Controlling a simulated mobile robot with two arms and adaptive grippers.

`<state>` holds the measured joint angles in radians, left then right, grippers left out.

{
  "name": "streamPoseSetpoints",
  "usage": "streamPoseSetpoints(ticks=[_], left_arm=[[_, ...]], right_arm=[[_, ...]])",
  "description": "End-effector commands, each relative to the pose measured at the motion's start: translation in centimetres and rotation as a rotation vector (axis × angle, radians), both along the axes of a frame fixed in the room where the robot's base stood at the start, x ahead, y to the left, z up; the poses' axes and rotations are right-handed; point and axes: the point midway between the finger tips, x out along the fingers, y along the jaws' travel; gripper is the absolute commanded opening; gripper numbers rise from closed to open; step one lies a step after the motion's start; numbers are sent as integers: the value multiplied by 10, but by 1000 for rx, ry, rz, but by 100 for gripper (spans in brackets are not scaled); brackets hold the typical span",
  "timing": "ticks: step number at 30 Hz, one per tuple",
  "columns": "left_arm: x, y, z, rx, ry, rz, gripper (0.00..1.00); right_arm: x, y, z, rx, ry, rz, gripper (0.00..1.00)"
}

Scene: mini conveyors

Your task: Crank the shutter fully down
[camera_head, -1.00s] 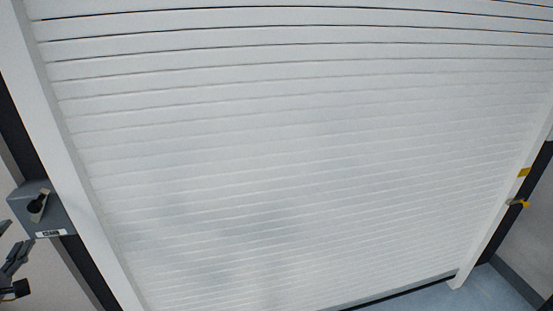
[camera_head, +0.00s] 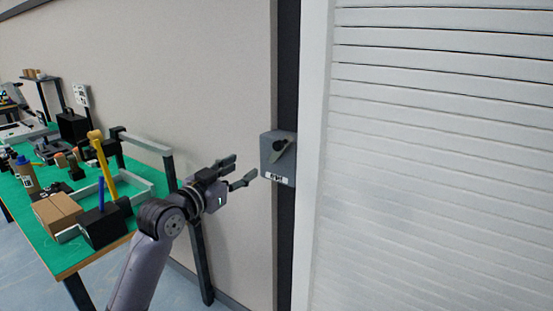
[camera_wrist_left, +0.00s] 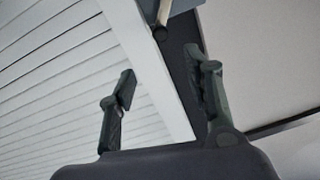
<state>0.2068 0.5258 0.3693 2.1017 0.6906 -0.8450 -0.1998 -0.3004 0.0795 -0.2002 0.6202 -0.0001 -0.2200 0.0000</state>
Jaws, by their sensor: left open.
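The white slatted shutter (camera_head: 430,170) fills the right of the head view and also shows at the left of the left wrist view (camera_wrist_left: 60,75). A grey box (camera_head: 278,158) with a dark knob and a light lever (camera_head: 279,151) is fixed to the dark post left of the shutter frame. In the left wrist view part of the lever (camera_wrist_left: 164,12) shows at the top edge. My left gripper (camera_head: 245,171) is open and empty, just left of the box and apart from it. The shutter's bottom edge is outside the current views. My right gripper is not in view.
A green-topped workbench (camera_head: 50,205) stands at the left with a cardboard box (camera_head: 57,214), a yellow-handled hammer (camera_head: 101,160) and other tools. A plain wall (camera_head: 200,80) lies behind my left arm. The space in front of the shutter is clear.

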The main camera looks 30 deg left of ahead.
Motion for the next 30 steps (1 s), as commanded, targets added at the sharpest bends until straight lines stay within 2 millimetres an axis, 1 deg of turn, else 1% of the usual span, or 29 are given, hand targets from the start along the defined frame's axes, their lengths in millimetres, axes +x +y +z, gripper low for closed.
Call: streamPoseSetpoints(ticks=[5,15,21,25,30], left_arm=[[22,-1,4,0,-1,0,46],[91,-3,5,-4,-1,-1,46],[127,-4,4,-4,-1,0,46],[147,-6,3,-3,0,-1,46],[164,-5,2,-4,-1,0,46]], right_arm=[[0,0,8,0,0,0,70],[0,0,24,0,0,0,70],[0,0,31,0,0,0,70],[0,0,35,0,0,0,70],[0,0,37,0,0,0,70]])
